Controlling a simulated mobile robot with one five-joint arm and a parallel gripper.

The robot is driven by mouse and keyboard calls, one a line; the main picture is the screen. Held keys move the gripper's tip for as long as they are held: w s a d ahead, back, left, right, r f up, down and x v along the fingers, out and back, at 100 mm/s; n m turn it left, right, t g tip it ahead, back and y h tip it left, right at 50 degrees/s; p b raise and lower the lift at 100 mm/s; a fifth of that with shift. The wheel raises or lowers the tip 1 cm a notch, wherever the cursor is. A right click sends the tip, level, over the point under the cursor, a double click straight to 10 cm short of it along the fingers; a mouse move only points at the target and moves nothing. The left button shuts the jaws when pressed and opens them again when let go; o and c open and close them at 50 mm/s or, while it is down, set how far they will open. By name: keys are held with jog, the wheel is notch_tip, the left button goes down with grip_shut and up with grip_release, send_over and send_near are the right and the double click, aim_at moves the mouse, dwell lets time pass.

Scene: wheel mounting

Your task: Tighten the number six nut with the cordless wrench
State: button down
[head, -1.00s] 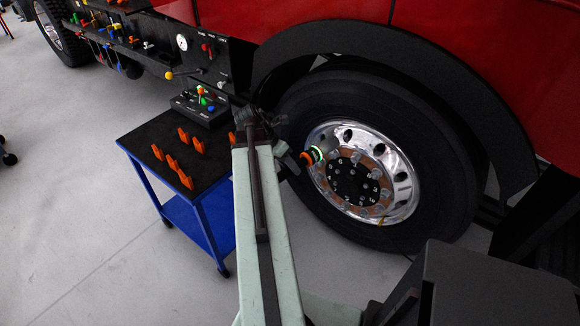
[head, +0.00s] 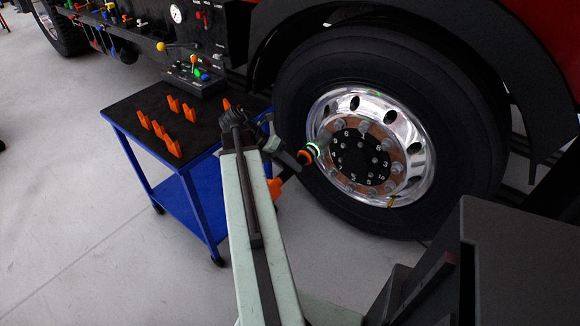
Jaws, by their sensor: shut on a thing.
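The cordless wrench (head: 289,171), dark with orange parts and a lit green ring, is held by my gripper (head: 276,147) to the left of the wheel. The gripper is shut on it, though its fingers are partly hidden by my arm. The wrench points up and right, and its socket end (head: 324,138) overlaps the upper left of the nut ring. The number six mark is on the dark hub (head: 361,158) close by. The number six nut is not clearly distinguishable there. I cannot tell whether the socket is seated on a nut.
The truck wheel (head: 300,100) has a shiny rim (head: 411,135). A blue cart (head: 187,211) with a black top and several orange holders (head: 174,147) stands at left. A control box (head: 195,80) sits at its back. Grey floor is open at lower left.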

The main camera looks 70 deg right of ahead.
aim_at(300, 156)
jog(key=shift+r, duration=0.1)
jog(key=shift+s+d, duration=0.25)
jog(key=shift+d, duration=0.65)
jog(key=shift+s+d, duration=0.25)
jog(key=shift+d, duration=0.7)
jog(key=shift+s+d, duration=0.25)
jog(key=shift+d, duration=0.65)
jog(key=shift+s+d, duration=0.25)
jog(key=shift+d, duration=0.6)
jog(key=shift+s+d, duration=0.2)
jog(key=shift+d, duration=0.6)
jog(key=c, duration=2)
grip_release()
grip_shut()
